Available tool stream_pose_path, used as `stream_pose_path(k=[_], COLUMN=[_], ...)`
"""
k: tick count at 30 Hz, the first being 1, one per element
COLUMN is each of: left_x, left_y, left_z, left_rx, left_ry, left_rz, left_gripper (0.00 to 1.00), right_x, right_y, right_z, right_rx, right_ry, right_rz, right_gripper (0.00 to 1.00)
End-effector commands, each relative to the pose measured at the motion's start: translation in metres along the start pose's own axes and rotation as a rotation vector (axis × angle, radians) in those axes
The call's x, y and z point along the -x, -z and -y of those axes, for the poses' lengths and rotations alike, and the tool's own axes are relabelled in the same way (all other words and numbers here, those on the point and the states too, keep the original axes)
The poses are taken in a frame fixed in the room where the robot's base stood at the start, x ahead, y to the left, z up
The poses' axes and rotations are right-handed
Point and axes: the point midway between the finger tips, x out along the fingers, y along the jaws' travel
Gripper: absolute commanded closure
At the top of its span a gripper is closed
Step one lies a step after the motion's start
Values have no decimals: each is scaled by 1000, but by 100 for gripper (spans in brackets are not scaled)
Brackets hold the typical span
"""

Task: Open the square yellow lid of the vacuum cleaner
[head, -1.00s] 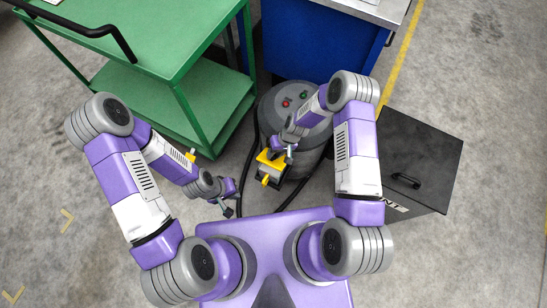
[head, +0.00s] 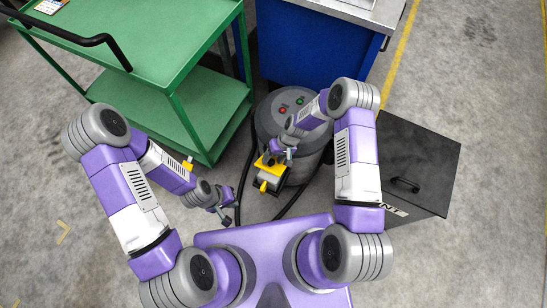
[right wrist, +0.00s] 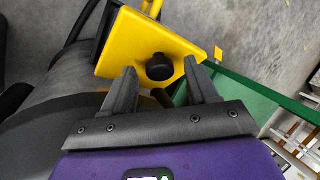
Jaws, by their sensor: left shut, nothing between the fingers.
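The vacuum cleaner is a grey drum (head: 268,124) on the floor in front of me. Its square yellow lid (head: 260,163) is on the drum's near side and looks closed. In the right wrist view the yellow lid (right wrist: 140,40) carries a black round knob (right wrist: 159,66). My right gripper (right wrist: 162,80) is open, with its fingertips on either side of the knob; I cannot tell whether they touch it. In the head view my right gripper (head: 284,153) partly covers the lid. My left gripper (head: 229,209) is shut and empty, low and left of the vacuum cleaner.
A green cart (head: 190,88) stands at the left and a blue cabinet (head: 310,45) behind the vacuum cleaner. A black box with a handle (head: 425,150) stands at the right. Black hoses (head: 243,172) run beside the drum. Floor is clear at far right.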

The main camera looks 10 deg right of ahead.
Motion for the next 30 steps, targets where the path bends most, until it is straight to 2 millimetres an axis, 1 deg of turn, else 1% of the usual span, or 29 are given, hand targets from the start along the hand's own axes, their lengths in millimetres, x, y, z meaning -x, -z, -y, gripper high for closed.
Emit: stream_pose_path(k=[5, 8, 15, 18, 22, 29, 30], left_x=[1, 6, 20, 23, 24, 24, 24], left_y=[0, 0, -1, -1, -1, -1, -1], left_z=[0, -2, -7, -8, -9, -9, -9], left_rx=[0, 0, 0, 0, 0, 0, 0], left_ry=[0, 0, 0, 0, 0, 0, 0], left_rz=[0, 0, 0, 0, 0, 0, 0], left_gripper=[100, 100, 100, 100, 100, 100, 100], right_x=[4, 16, 57, 69, 76, 76, 76], right_y=[0, 1, 0, 0, 0, 0, 0], right_z=[0, 1, 1, 1, 0, 0, 0], right_rx=[0, 0, -1, -1, 0, 0, 0], right_ry=[0, 0, 0, 0, 0, 0, 0], right_rz=[-1, -2, -3, -1, -1, 0, 0], right_gripper=[42, 42, 42, 42, 42, 42, 45])
